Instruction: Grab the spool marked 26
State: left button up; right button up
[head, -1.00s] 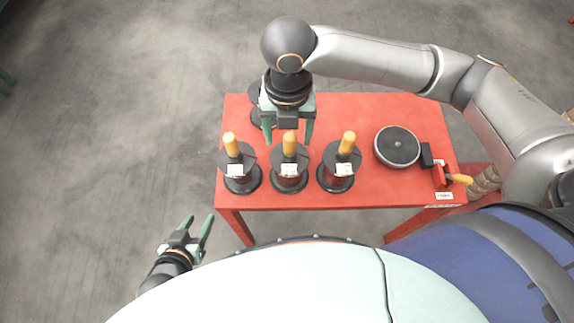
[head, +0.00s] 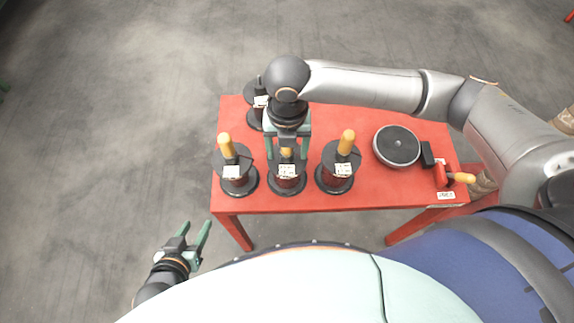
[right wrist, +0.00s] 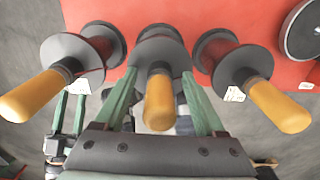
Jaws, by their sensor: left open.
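Three spools with yellow handles stand upright in a row on the red table: a left spool (head: 237,176), a middle spool (head: 287,181) and a right spool (head: 338,173). Each bears a white label whose number I cannot read, so I cannot tell which is 26. My right gripper (head: 288,154) is over the middle spool, open, with one finger on each side of its yellow handle. The right wrist view shows that handle (right wrist: 158,103) between the spread fingers (right wrist: 160,76), apparently not clamped. My left gripper (head: 196,228) is open and empty, left of the table's front.
Another dark spool (head: 255,117) stands behind the row, partly hidden by my right gripper. A round grey-rimmed disc (head: 397,146) and a red tool with a yellow handle (head: 462,178) lie on the right of the red table (head: 365,120). The neighbouring spools stand close on both sides.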

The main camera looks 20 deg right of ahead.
grip_shut()
dwell(0.3)
dwell(0.9)
